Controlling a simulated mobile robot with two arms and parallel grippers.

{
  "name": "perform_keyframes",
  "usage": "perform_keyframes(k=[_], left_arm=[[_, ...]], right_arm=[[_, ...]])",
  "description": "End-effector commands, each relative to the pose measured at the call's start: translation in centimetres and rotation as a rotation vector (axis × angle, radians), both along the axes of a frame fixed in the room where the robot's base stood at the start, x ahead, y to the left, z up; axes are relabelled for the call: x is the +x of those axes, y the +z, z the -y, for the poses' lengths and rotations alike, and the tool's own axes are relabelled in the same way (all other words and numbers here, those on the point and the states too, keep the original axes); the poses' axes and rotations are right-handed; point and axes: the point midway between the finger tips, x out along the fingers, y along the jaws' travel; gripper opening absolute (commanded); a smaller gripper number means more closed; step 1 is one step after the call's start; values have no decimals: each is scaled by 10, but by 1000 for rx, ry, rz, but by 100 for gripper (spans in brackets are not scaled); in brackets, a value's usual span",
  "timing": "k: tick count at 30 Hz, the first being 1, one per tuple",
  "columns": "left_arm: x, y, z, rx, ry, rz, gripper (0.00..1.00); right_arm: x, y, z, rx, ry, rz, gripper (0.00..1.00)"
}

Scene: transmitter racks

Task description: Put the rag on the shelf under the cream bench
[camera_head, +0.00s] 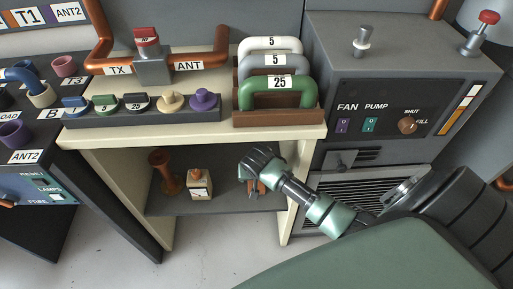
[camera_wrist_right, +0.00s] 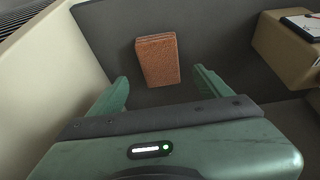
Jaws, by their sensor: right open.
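The cream bench (camera_head: 190,137) stands in the middle of the head view, with a grey shelf (camera_head: 220,205) under its top. My right gripper (camera_wrist_right: 161,77) reaches in from the right, under the bench top by its right leg. Its two green fingers are apart with nothing between them. The rag (camera_wrist_right: 158,60), a reddish-brown folded block, lies flat on the grey surface just beyond the fingertips, roughly centred between them and apart from them. In the head view the wrist mostly hides that spot; only a bit of orange-brown shows there. My left gripper is not in view.
The bench top holds a rack of coloured plugs (camera_head: 140,115) and numbered handles (camera_head: 277,92). A grey fan and pump cabinet (camera_head: 400,75) stands close on the right.

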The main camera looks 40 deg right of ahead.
Motion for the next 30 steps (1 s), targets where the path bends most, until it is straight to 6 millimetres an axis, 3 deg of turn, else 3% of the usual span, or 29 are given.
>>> perform_keyframes(k=[5,12,20,24,27,30], left_arm=[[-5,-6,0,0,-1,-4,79],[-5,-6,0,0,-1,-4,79],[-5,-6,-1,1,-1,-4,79],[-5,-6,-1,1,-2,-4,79],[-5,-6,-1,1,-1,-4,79],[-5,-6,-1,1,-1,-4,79]], right_arm=[[-7,6,-19,13,69,27,79],[-35,10,-88,30,391,171,79],[-120,-88,-98,2,575,23,79],[-180,-141,-100,4,644,-88,79],[-223,-172,-101,12,691,-157,79],[-250,-188,-102,16,723,-198,79]])
